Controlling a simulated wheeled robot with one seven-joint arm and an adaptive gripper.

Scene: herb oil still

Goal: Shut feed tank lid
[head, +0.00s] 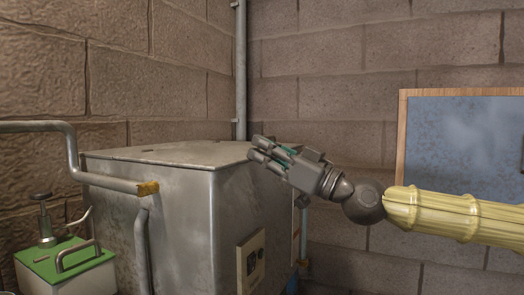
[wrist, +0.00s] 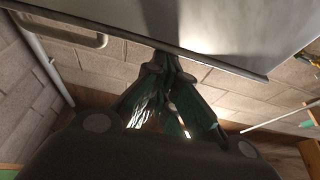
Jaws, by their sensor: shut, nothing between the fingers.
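The feed tank (head: 185,225) is a grey metal box at the left centre of the head view. Its lid (head: 175,153) lies flat across the top, with no clear gap showing along the front edge. My gripper (head: 258,150) is at the tank's upper right corner, fingers pointing left, closed and empty. In the wrist view the closed fingertips (wrist: 166,62) are by the edge of a smooth metal panel (wrist: 225,30), part of the tank. I cannot tell whether they touch it.
A bent pipe (head: 70,150) with a yellow end crosses in front of the tank at left. A wood-framed board (head: 465,140) hangs on the block wall at right. A vertical pipe (head: 240,70) runs up the corner.

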